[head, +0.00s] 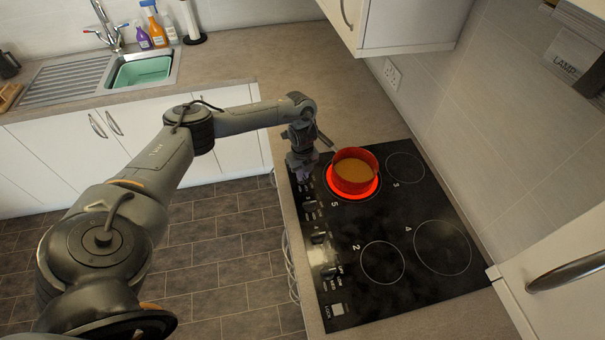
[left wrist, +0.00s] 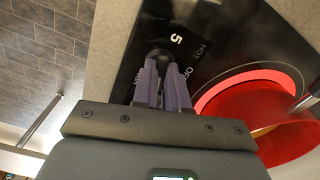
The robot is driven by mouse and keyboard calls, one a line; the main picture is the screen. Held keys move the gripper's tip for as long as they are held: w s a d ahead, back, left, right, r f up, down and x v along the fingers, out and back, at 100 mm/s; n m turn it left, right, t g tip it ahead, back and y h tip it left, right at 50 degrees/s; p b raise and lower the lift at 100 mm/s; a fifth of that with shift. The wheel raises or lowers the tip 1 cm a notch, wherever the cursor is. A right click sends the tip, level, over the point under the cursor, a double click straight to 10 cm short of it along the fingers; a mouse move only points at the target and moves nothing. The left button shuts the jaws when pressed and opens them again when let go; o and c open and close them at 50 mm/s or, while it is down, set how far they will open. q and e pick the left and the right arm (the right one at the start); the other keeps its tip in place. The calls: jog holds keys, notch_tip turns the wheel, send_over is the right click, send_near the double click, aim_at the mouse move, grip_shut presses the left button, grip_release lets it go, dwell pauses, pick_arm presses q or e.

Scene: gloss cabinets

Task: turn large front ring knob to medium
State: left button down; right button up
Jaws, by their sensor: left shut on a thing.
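The black glass hob (head: 400,290) has its controls along its left edge in the head view. My left gripper (head: 304,176) points down over the far end of that control strip, beside the glowing ring. In the left wrist view its two purple fingers (left wrist: 162,80) are closed on a small dark knob (left wrist: 160,54) near the label 5. The fingers hide most of the knob, so its setting cannot be read. A red pan (head: 354,181) with orange-brown contents stands on the red glowing ring (head: 333,186). My right gripper is not in view.
The pan, also in the left wrist view (left wrist: 275,115), is close to my left gripper. A wall cupboard (head: 410,22) hangs above the far side. The other rings (head: 382,263) are bare. A sink (head: 142,70) with bottles behind it is at the back left.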

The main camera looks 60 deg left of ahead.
pick_arm(q)
jog(key=shift+r+m, duration=0.1)
jog(key=shift+m, duration=0.5)
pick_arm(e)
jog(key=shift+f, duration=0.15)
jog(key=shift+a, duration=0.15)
pick_arm(q)
jog(key=c, duration=1.2)
grip_release()
jog(key=shift+o, duration=0.2)
jog(key=shift+r+b, duration=0.3)
jog(key=shift+r, duration=0.3)
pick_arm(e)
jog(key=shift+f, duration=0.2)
pick_arm(q)
notch_tip(320, 180, up, 4)
jog(key=shift+r, duration=0.25)
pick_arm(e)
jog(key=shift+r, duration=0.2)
pick_arm(q)
jog(key=shift+r+p, duration=1.55)
jog(key=shift+r, duration=0.95)
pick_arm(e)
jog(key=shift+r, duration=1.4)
